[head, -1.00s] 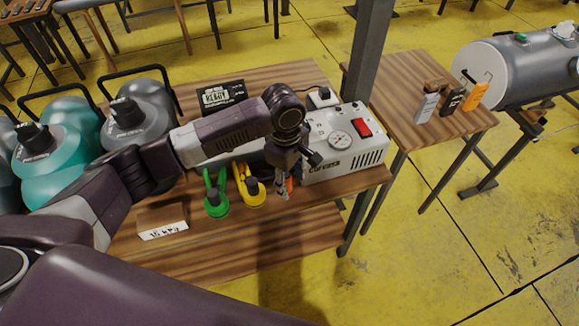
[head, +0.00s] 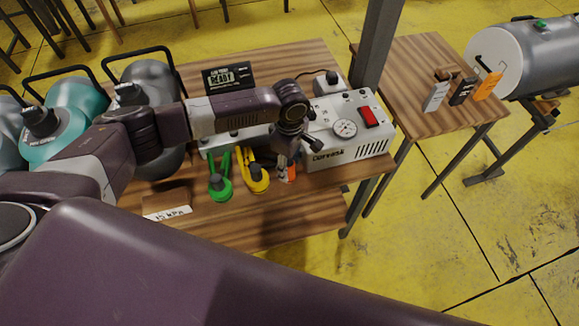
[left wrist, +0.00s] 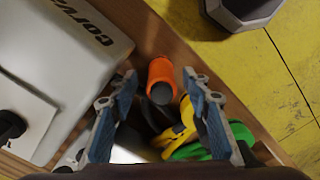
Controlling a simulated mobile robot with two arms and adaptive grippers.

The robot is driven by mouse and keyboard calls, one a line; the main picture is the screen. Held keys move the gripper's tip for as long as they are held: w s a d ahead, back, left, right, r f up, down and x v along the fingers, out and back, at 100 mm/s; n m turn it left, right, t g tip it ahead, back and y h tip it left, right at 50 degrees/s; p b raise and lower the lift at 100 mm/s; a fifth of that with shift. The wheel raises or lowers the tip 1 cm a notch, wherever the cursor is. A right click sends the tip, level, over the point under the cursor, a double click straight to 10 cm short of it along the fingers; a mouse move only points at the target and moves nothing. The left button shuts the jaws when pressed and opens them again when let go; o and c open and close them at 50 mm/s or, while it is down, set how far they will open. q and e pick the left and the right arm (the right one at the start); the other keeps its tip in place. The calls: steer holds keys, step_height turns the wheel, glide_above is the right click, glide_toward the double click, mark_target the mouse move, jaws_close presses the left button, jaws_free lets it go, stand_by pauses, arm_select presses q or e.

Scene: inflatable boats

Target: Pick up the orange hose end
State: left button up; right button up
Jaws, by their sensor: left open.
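In the head view only a small part of the orange hose end (head: 293,172) shows beside my left gripper (head: 285,172), which hides the rest. I cannot tell in the head view whether they touch. My right gripper is not in view.
The white pump (head: 368,148) stands right beside the gripper. A yellow hose end (head: 257,180) and a green hose end (head: 221,188) lie to its left. A dark post (head: 375,45) rises behind the table. A label block (head: 167,207) sits at the front left.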

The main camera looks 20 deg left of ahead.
arm_select(q)
steer(key=shift+s+r, duration=0.1)
steer(key=shift+s, duration=0.05)
steer(key=c, duration=0.3)
jaws_close()
